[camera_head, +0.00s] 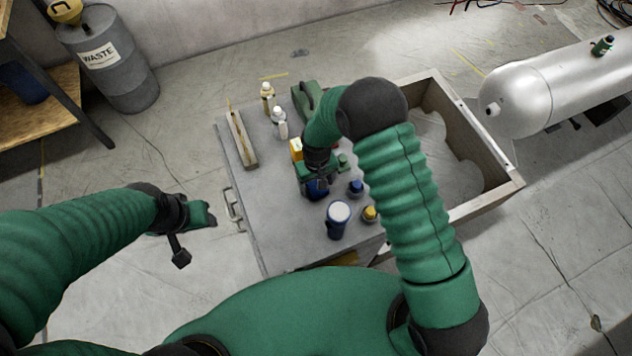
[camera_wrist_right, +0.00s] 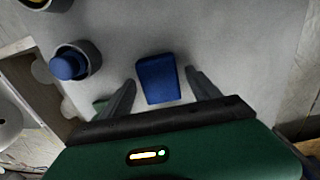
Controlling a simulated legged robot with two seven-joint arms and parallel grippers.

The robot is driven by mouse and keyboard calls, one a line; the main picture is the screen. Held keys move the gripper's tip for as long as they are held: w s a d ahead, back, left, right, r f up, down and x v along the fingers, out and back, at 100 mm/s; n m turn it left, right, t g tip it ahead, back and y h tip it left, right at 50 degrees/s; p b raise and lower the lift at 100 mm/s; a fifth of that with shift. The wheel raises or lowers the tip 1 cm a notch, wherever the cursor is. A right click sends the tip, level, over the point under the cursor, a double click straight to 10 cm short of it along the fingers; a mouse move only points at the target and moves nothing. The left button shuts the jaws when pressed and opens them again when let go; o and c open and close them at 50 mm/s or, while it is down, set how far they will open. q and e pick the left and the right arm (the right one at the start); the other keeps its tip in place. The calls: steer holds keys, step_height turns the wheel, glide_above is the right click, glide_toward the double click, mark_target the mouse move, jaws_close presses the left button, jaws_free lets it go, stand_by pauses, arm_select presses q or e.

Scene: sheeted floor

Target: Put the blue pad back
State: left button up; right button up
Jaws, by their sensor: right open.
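The blue pad (camera_wrist_right: 158,79) lies on the grey tabletop in the right wrist view, a small dark-blue rounded block. My right gripper (camera_wrist_right: 163,80) is open, with one finger on each side of the pad. Gaps show between the pad and both fingers. In the head view the pad (camera_head: 317,190) is partly hidden under my right gripper (camera_head: 314,183), which points down at the table. My left gripper (camera_head: 203,214) is off the table's left edge, away from the objects; its jaws are unclear.
A blue knob in a dark ring (camera_head: 356,188), a yellow one (camera_head: 369,214) and a dark cup with a pale top (camera_head: 337,220) stand close by. Bottles (camera_head: 279,122) and a wooden tray (camera_head: 242,140) are farther back. An open bin (camera_head: 462,130) adjoins the table's right.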

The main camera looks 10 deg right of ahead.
step_height(320, 180, up, 12)
steer(key=s+d+r+m+t, duration=0.1)
steer(key=s+d+r, duration=0.3)
steer(key=s, duration=0.3)
steer(key=s+d+r+m+t, duration=0.1)
steer(key=s+d+r, duration=0.3)
steer(key=s+d, duration=0.1)
steer(key=shift+s+d+r+t, duration=0.2)
steer(key=shift+s+d+t, duration=0.15)
steer(key=shift+s, duration=0.5)
